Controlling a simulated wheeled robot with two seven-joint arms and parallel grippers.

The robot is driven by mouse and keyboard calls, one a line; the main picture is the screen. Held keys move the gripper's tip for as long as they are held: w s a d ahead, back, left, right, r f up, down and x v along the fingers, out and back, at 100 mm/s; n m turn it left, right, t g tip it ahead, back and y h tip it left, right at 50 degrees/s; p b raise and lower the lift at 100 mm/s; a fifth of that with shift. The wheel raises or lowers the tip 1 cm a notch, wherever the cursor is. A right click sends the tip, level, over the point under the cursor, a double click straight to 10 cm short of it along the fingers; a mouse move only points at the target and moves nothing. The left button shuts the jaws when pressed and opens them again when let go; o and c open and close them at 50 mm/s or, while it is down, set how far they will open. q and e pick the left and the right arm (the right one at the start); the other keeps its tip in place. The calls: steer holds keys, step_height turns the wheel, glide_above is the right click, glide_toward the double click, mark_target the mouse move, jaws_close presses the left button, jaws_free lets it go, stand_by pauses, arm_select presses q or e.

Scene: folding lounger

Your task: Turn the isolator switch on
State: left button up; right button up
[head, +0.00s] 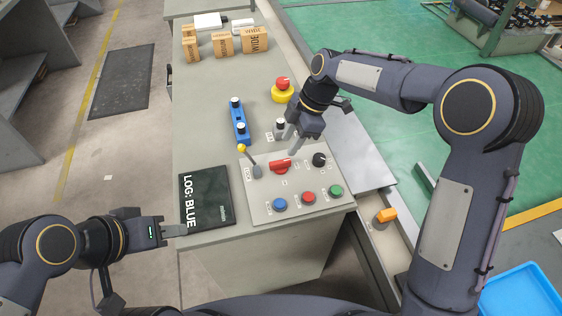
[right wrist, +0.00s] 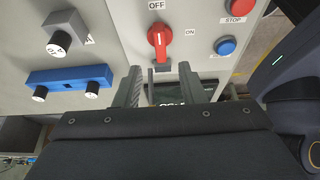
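The isolator switch is a red rotary knob (head: 280,166) on the grey control panel (head: 254,205). It also shows in the right wrist view (right wrist: 159,38), with its handle and white line in line with the OFF label (right wrist: 157,5). The ON label (right wrist: 190,32) is to its right there. My right gripper (head: 293,145) is above the panel close to the knob. In the right wrist view its fingers (right wrist: 159,84) are apart with nothing between them, short of the knob. My left gripper (head: 178,229) is by the LOG: BLUE book; its finger gap cannot be made out.
A yellow-tipped lever (head: 249,160), black knob (head: 319,159) and blue (head: 279,204), red (head: 308,198) and green (head: 336,190) buttons surround the switch. A blue two-knob block (head: 239,121) and yellow-based red button (head: 282,91) stand behind. The book (head: 207,197) lies left.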

mark_target(280, 162)
steer(key=x, duration=0.7)
steer(key=shift+f+p, duration=0.2)
steer(key=shift+p, duration=0.1)
jaws_close()
